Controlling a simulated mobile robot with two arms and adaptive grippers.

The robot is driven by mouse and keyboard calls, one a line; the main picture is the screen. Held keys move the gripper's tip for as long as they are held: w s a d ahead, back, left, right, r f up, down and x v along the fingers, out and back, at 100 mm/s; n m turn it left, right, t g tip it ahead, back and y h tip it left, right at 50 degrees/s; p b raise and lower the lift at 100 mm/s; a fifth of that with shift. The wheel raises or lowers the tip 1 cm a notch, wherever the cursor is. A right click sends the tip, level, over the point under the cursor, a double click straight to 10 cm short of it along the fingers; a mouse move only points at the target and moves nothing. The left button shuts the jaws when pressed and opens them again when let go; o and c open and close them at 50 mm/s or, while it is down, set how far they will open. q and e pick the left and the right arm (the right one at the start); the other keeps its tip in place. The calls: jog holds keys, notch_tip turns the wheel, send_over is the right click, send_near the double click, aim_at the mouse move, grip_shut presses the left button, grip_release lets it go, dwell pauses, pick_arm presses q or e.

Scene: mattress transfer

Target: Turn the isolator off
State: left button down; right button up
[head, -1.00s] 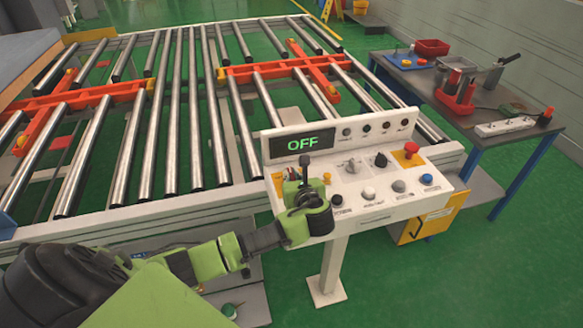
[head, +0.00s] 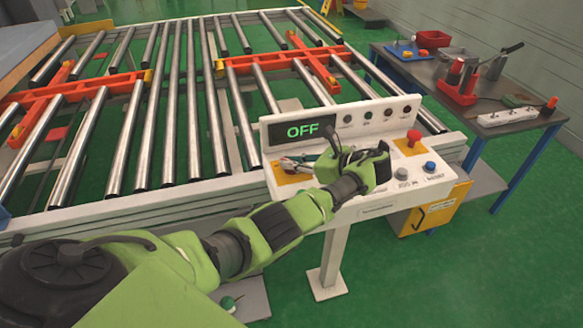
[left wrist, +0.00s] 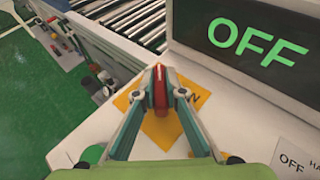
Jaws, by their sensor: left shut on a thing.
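The isolator is a red handle (left wrist: 160,90) on a yellow plate (left wrist: 154,124) in the left wrist view. My left gripper (left wrist: 160,86) is shut on this handle, one finger on each side. In the head view the yellow plate (head: 290,180) sits at the left end of the white control panel (head: 375,208). My left gripper (head: 290,163) reaches over the panel there with its fingers pointing left, and its body hides the middle controls. The panel display (head: 303,131) reads OFF in green. My right gripper is not in view.
A red button (head: 413,137) and a blue button (head: 430,167) are at the panel's right. A roller conveyor (head: 150,120) with orange frames lies behind. A grey workbench (head: 480,125) with tools stands at the right. Green floor is open at the lower right.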

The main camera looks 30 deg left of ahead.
pick_arm(q)
jog(key=shift+n+g, duration=0.3)
jog(key=shift+g, duration=0.1)
jog(key=c, duration=2.1)
grip_release()
jog(key=v, duration=1.1)
jog(key=shift+d+r, duration=0.2)
jog(key=shift+d, duration=0.15)
jog(key=shift+w, duration=0.1)
